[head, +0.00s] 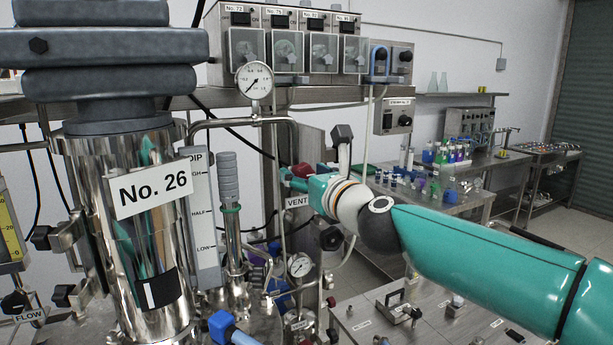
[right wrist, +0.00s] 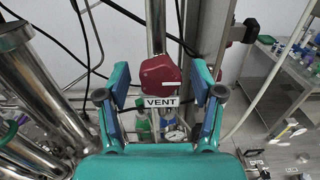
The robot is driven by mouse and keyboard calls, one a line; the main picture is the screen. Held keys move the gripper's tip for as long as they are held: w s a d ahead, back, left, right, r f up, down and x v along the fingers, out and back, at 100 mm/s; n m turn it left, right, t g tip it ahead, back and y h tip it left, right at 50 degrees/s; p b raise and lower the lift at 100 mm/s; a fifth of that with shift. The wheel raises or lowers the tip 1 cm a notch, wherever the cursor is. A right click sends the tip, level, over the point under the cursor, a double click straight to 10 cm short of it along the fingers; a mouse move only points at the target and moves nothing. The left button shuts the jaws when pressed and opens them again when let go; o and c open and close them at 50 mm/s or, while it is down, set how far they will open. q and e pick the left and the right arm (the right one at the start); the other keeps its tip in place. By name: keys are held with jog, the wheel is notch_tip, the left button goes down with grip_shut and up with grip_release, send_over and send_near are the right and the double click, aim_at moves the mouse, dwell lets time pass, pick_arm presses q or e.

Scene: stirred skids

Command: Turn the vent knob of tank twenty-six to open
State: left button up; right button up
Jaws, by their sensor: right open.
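Tank twenty-six (head: 110,245) is the shiny steel vessel at the left of the head view, with a "No. 26" plate (head: 150,190). The vent knob (right wrist: 160,78) is dark red with a white line lying level across it. A "VENT" label (right wrist: 162,102) sits just below it, and part of the knob (head: 303,170) shows behind my gripper in the head view. My right gripper (right wrist: 161,88) is open, one finger on each side of the knob, with a visible gap on both sides. It also shows in the head view (head: 292,180). My left gripper is out of view.
A steel pipe and pressure gauge (head: 254,80) stand near the tank. A lower gauge (head: 299,265) and several hoses lie below the vent. Control boxes (head: 285,45) hang above. A bench with bottles (head: 450,155) is at the right.

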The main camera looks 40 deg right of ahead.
jog(key=c, duration=1.1)
jog(key=shift+c, duration=0.2)
